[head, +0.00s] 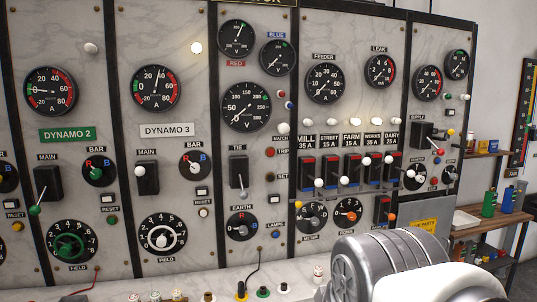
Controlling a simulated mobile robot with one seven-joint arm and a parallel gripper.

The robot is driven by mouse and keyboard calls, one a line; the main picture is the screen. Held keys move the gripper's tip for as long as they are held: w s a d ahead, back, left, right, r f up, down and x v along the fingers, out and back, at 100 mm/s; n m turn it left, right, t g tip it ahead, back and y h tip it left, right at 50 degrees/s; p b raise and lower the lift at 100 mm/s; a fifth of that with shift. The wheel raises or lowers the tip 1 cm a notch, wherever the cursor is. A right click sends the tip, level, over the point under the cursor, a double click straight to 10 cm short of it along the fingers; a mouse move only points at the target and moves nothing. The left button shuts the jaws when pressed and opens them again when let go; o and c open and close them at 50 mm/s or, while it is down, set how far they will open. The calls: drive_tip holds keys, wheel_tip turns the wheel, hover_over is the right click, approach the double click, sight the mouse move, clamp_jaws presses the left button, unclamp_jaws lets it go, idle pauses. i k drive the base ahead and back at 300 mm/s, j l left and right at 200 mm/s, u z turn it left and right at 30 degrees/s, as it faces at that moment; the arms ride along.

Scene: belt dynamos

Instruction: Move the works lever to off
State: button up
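The works switch (374,168) is the fourth in a row of dark red-and-blue lever switches on the right-hand marble panel, under the label WORKS 35 A. Its lever appears to end in a white knob (387,159) standing high, beside the switch's upper part. The mill (319,183) and street (343,181) knobs hang lower. The off marking is too small to read. My gripper is not in view; only a silver and white part of my arm shows at the bottom right, below the switches and apart from them.
The farm (352,168) and dairy (391,167) switches stand close on either side. Rotary knobs (347,212) and an orange-knobbed lever (390,216) sit below. Small posts (263,291) line the ledge. A shelf with bottles (489,203) stands at right.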

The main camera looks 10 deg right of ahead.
sight(388, 159)
drive_tip(key=z, duration=1.05)
drive_tip(key=i, duration=0.5)
drive_tip(key=i+j, duration=0.15)
drive_tip(key=i, duration=0.35)
